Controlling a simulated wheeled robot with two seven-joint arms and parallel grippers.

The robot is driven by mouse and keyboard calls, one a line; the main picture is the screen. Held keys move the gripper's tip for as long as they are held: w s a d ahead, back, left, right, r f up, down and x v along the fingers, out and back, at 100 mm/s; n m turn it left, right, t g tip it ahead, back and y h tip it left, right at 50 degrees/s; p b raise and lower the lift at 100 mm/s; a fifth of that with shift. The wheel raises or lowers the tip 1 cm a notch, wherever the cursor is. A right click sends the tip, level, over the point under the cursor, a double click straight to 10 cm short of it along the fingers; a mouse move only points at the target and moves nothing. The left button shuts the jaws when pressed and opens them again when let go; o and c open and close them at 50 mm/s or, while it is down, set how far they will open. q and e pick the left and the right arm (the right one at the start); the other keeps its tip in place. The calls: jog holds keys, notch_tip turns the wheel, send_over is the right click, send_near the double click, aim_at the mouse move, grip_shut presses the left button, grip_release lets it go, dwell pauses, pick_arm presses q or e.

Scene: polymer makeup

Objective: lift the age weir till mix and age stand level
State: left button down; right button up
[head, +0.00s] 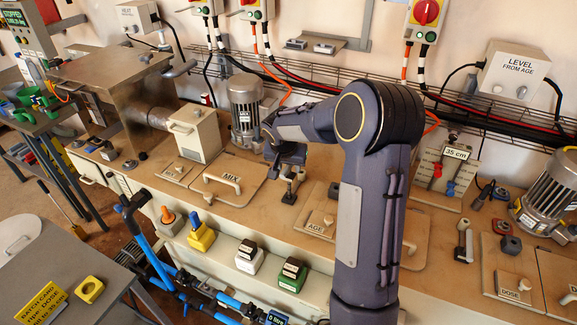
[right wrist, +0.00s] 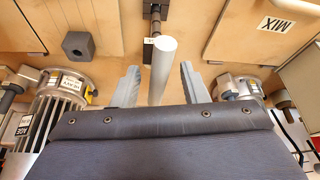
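My right gripper (head: 287,158) hangs over the table between the MIX lid (head: 229,181) and the AGE lid (head: 318,221). A dark post with a small base (head: 290,190), apparently the age weir, stands just below it. In the right wrist view a grey bar-shaped handle (right wrist: 162,62) lies between the two fingers of my gripper (right wrist: 157,75), with gaps on both sides. The fingers are open. A small tag on the weir stem is too small to read. A gauge board marked 35 cm (head: 455,152) carries a red pointer (head: 437,171) and a lower blue pointer (head: 451,188). My left gripper is out of view.
A motor (head: 245,108) stands behind the MIX lid, and another motor (head: 550,195) is at the far right. A DOSE lid (head: 512,286) lies front right. Cables and a wire tray (head: 330,85) run along the wall. Blue pipes (head: 175,270) run below the front edge.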

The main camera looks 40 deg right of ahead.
jog(key=shift+b+v, duration=0.65)
jog(key=shift+v, duration=3.25)
